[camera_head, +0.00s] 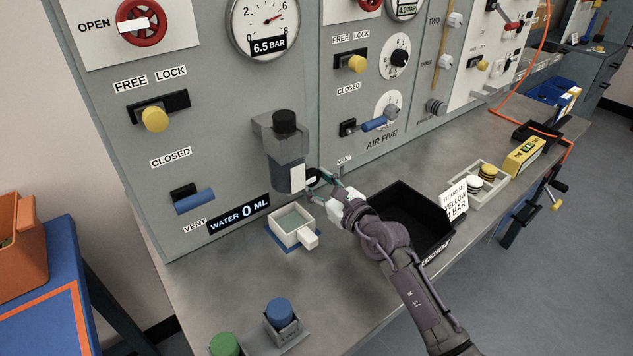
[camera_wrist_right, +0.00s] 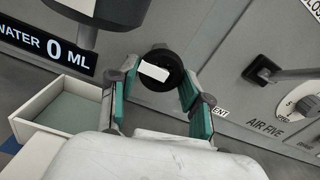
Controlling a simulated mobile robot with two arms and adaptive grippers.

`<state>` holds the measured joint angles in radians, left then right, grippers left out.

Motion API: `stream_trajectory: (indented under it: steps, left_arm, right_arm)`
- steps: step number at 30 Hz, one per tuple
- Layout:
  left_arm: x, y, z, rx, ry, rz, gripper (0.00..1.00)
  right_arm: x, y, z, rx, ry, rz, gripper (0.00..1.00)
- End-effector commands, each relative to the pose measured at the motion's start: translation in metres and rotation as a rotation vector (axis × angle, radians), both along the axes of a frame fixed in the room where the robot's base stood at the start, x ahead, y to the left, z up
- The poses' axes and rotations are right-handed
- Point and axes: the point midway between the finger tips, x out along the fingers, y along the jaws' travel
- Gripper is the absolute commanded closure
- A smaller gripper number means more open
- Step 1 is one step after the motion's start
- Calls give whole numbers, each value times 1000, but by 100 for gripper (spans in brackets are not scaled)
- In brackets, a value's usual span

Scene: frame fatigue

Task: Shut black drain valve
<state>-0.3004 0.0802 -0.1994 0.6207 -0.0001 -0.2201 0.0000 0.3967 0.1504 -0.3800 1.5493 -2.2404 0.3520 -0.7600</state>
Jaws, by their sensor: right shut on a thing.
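The black drain valve (camera_wrist_right: 165,57) is a round black knob with a white bar across its face, in the upper middle of the right wrist view. It projects from the lower part of the grey cylinder housing (camera_head: 287,150) on the panel. In the head view the valve is small and mostly hidden by my fingers. My right gripper (camera_head: 318,180) has its green-padded fingers on either side of the knob, and in the right wrist view it is shut on it (camera_wrist_right: 158,78). The white bar lies slightly tilted in that view. My left gripper is out of view.
A white open box (camera_head: 293,232) sits on the bench below the valve, and a black bin (camera_head: 420,212) stands right of it. The water display (camera_head: 238,214) reads 0 ML. The gauge (camera_head: 266,25) reads 6.5 BAR. A blue lever (camera_head: 375,123) sticks out to the right.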

Motion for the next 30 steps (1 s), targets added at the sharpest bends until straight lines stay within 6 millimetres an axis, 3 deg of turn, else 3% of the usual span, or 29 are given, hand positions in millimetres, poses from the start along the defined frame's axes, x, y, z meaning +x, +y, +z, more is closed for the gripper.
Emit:
stream_trajectory:
  steps: [18, 30]
  left_arm:
    - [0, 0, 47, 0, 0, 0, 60]
    - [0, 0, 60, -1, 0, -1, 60]
  right_arm:
    - [-1, 1, 2, 328, 223, -1, 86]
    - [-1, 1, 1, 479, 321, -1, 86]
